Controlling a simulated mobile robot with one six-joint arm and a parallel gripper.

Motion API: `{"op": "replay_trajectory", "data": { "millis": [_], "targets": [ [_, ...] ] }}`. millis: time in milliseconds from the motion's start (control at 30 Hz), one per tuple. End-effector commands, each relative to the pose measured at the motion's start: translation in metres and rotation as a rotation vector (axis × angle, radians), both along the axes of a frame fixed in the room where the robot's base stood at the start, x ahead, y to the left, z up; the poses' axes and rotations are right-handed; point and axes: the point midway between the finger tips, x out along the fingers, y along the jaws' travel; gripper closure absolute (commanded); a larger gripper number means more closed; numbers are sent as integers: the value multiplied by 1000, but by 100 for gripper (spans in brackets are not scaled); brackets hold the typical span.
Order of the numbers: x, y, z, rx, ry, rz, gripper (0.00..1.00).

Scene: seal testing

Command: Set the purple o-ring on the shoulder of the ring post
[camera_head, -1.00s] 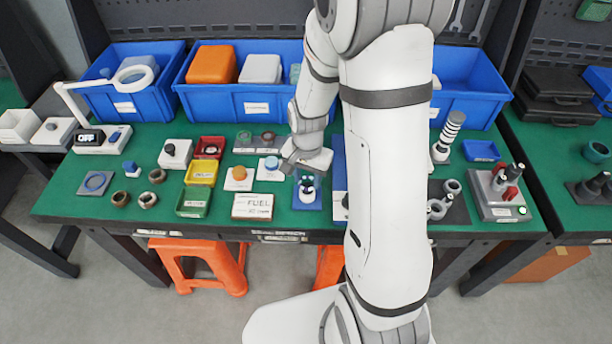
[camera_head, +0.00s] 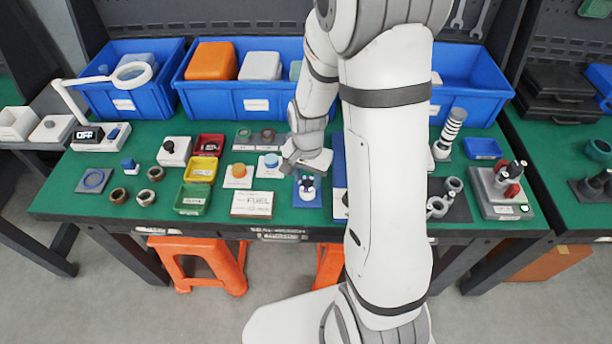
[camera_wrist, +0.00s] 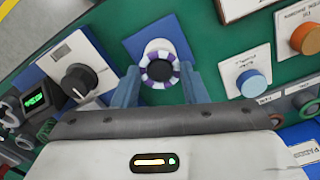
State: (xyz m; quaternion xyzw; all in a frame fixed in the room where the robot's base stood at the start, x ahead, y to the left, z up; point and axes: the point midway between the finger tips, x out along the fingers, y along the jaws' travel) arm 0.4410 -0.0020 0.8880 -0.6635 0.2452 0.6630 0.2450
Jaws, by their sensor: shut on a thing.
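The purple o-ring (camera_wrist: 148,61) shows in the wrist view as a band of purple and white segments around a dark round centre. The ring post (camera_wrist: 159,45), with a pale round body, stands on a blue plate (camera_wrist: 135,39) directly beneath it. My gripper (camera_wrist: 159,80) has its two blue-grey fingers on either side of the ring, shut on it. The ring looks centred over the post, but I cannot tell whether it touches the shoulder. In the head view the post (camera_head: 308,193) is small and partly hidden under my gripper (camera_head: 306,178).
A white block with a black knob (camera_wrist: 76,79) stands close left of the post in the wrist view. Blue bins (camera_head: 254,104) line the back.

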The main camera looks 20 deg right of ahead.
Motion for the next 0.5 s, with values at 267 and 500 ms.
{"op": "replay_trajectory", "data": {
  "millis": [267,500],
  "targets": [
    [0,0,-4,0,0,0,74],
    [0,0,-5,0,0,0,52]
  ]
}}
